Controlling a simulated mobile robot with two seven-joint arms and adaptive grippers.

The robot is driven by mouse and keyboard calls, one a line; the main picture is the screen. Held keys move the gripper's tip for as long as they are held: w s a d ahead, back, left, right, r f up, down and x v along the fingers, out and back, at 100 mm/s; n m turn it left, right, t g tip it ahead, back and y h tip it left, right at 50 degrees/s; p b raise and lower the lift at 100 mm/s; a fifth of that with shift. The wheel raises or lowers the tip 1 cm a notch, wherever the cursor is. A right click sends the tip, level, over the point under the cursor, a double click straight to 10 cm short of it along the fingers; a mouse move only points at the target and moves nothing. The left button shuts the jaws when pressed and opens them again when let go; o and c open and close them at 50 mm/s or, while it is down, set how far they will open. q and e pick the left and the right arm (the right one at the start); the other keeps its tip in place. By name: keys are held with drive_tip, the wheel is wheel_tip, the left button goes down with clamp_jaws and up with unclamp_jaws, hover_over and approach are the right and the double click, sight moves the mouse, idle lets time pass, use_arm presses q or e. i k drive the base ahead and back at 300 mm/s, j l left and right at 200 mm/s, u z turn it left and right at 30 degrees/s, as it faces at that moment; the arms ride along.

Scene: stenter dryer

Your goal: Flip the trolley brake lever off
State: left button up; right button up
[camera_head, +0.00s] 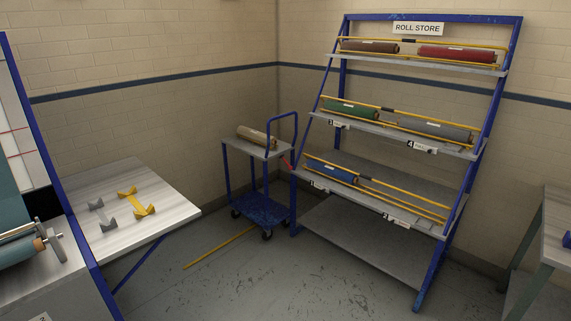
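A blue trolley (262,209) with a grey top shelf stands in the back corner, just left of the roll store rack. A brown roll (258,137) lies on its top shelf. A small red part (286,164), possibly the brake lever, shows at the trolley's right side below the handle. It is too small to tell its position. Neither of my grippers is in view.
The roll store rack (432,152) with several coloured rolls stands right of the trolley. A table (120,228) with yellow and grey cradles is at left. The middle floor (300,275) is clear.

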sight(290, 167)
drive_tip(key=i+l, duration=0.1)
drive_tip(key=i, duration=0.35)
drive_tip(key=i+u, duration=0.15)
drive_tip(key=i, duration=0.35)
drive_tip(key=i+l, duration=0.2)
drive_tip(key=i, duration=0.25)
drive_tip(key=i+l+u, duration=0.1)
drive_tip(key=i+u, duration=0.15)
drive_tip(key=i, duration=0.3)
drive_tip(key=i+l+u, duration=0.2)
drive_tip(key=i, duration=0.3)
drive_tip(key=i+l+u, duration=0.25)
drive_tip(key=i, duration=0.25)
drive_tip(key=i+l+u, duration=0.2)
drive_tip(key=i+l, duration=0.3)
